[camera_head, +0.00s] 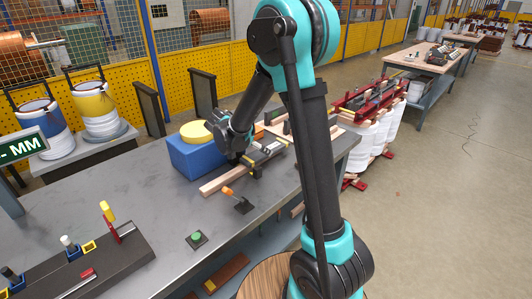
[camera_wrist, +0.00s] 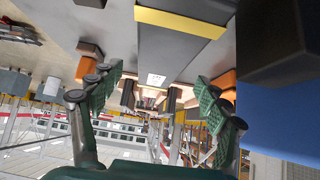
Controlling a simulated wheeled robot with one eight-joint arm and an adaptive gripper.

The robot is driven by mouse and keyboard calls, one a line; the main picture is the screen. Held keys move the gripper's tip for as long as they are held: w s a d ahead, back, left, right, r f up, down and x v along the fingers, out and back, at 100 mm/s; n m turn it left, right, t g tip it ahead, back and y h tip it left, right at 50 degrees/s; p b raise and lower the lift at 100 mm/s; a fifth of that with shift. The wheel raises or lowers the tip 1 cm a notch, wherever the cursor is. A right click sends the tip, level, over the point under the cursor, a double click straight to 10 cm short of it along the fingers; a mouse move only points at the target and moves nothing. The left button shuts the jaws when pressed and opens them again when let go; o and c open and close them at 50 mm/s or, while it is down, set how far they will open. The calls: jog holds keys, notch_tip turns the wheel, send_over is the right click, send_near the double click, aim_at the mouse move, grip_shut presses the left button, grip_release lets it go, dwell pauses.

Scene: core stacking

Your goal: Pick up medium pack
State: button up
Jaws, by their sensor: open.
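A grey pack with a yellow band (camera_wrist: 178,50) lies ahead of my gripper in the wrist view, between and beyond the fingertips. In the head view a grey banded pack (camera_head: 268,152) lies on wooden strips just right of my gripper (camera_head: 238,160). I cannot tell for certain that it is the medium one. My gripper also shows in the wrist view (camera_wrist: 158,92), with its two green-padded fingers spread wide and nothing between them. The pack's far end is partly hidden by my arm in the head view.
A blue box (camera_head: 190,158) with a yellow disc (camera_head: 195,132) on top stands close left of my gripper. A wooden strip (camera_head: 222,182), an orange-handled item (camera_head: 238,200) and a green button (camera_head: 196,238) are nearer. The grey table (camera_head: 120,195) is clear at left centre.

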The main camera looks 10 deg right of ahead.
jog(key=x, duration=0.2)
jog(key=shift+w+d+f, duration=0.15)
jog(key=shift+f, duration=0.05)
grip_shut()
dwell(0.4)
